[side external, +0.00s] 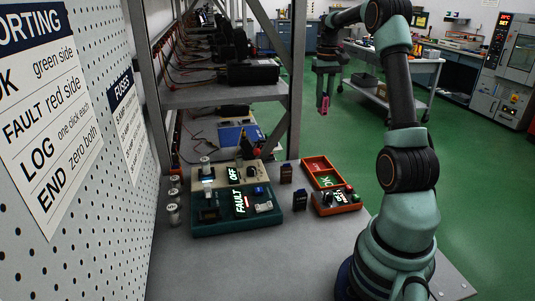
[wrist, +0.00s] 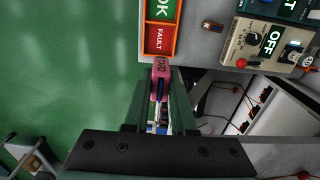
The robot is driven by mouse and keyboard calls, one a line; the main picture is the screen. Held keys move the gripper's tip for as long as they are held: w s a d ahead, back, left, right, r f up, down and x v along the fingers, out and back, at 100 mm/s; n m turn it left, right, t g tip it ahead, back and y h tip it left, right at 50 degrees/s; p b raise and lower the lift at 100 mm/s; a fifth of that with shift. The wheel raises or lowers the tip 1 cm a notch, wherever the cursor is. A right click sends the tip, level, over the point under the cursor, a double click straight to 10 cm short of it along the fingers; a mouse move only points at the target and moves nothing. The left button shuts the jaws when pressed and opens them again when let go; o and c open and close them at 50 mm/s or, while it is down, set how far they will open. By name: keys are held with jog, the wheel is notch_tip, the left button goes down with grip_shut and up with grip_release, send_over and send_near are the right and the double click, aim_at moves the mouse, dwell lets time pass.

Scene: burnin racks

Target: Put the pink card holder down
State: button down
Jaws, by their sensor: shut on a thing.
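The pink card holder (side external: 323,104) hangs upright below my gripper (side external: 325,78) in the side external view, well above the bench. In the wrist view the pink card holder (wrist: 161,68) sits at the tips of the two green fingers of my gripper (wrist: 160,85). The gripper is shut on it. Its lower part is hidden from the wrist camera. An orange-rimmed tray (wrist: 144,35) with a green OK section and a red FAULT section lies just above the holder in the wrist view; it also shows on the bench in the side external view (side external: 306,163).
A metal rack (side external: 220,95) rises behind. Green floor (wrist: 60,70) lies beyond the bench edge.

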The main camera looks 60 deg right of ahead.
notch_tip(320, 180, down, 20)
jog(key=shift+s+r, duration=0.1)
dwell(0.5)
jog(key=c, duration=0.7)
grip_release()
jog(key=shift+c, duration=0.2)
